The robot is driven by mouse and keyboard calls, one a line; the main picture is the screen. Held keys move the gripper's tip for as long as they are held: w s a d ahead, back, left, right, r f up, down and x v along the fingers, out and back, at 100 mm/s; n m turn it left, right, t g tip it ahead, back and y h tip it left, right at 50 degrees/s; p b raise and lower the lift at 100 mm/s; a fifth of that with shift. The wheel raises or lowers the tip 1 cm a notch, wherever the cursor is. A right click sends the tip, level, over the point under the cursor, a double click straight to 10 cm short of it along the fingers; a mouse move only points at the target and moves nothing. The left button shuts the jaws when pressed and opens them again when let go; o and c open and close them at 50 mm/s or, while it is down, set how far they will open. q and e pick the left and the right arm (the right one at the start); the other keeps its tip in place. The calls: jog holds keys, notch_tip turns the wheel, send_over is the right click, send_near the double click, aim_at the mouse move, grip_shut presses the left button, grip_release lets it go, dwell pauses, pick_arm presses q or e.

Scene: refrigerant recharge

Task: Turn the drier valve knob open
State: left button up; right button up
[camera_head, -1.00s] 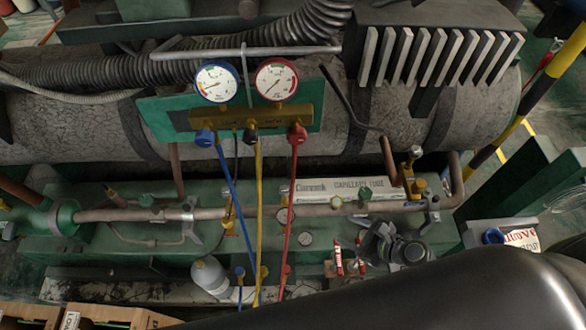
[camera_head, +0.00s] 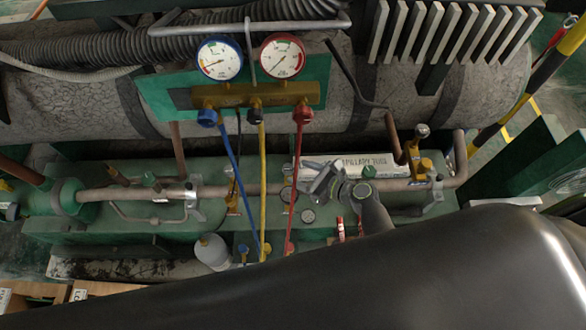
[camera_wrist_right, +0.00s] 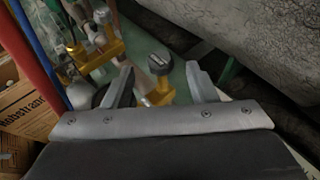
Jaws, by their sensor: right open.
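My right gripper (camera_head: 320,180) is over the pipe in the middle of the head view, its fingers toward the left. In the right wrist view my right gripper (camera_wrist_right: 159,78) is open and empty. A dark, slotted valve knob (camera_wrist_right: 159,65) on a yellow valve body (camera_wrist_right: 160,94) shows between its fingertips, apparently beyond them and untouched. The knob's match in the head view is unclear. A yellow valve (camera_head: 232,203) sits on the pipe left of the gripper. Another yellow valve (camera_head: 425,166) with a grey knob (camera_head: 422,131) stands on the right. My left gripper is out of view.
Blue (camera_head: 236,185), yellow (camera_head: 262,185) and red (camera_head: 296,180) hoses hang from the gauge manifold (camera_head: 255,95) left of my gripper. The cracked tank (camera_head: 70,105) is behind. Cardboard (camera_wrist_right: 24,105) lies left in the wrist view.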

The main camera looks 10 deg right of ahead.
aim_at(290, 169)
jog(key=shift+x, duration=1.95)
jog(key=shift+c, duration=0.4)
jog(key=shift+s, duration=0.1)
jog(key=c, duration=0.9)
